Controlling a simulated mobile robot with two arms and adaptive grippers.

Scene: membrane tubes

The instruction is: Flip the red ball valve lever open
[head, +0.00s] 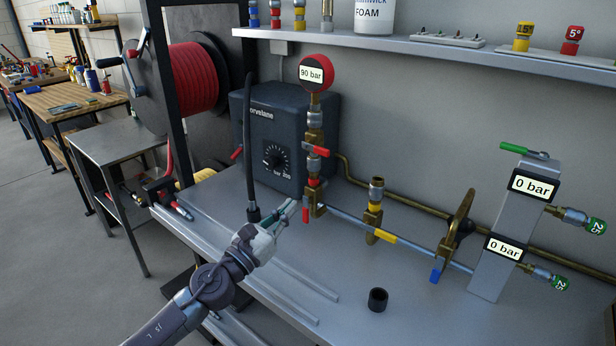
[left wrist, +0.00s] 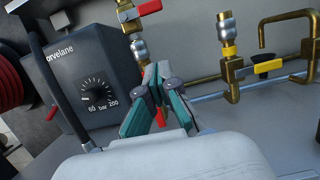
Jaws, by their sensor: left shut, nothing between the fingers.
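One red valve lever (head: 316,149) sticks out sideways on the brass riser below the round 90 bar gauge (head: 313,73). It also shows at the top of the left wrist view (left wrist: 149,8). A second red lever (head: 306,213) hangs down at the foot of the same riser. In the left wrist view, a red part (left wrist: 159,118) shows between and behind my fingers. My left gripper (head: 291,208) is shut and empty, its fingertips close beside the riser's foot, near the hanging lever. I cannot tell whether they touch. My right gripper is out of view.
A dark pump box (head: 262,135) with a dial stands behind, and a black hose (head: 248,150) comes down near my gripper. A yellow-lever valve (head: 375,205), a brass pipe loop (head: 455,225) and a grey post (head: 507,225) stand to the right. A black cup (head: 377,299) sits in front.

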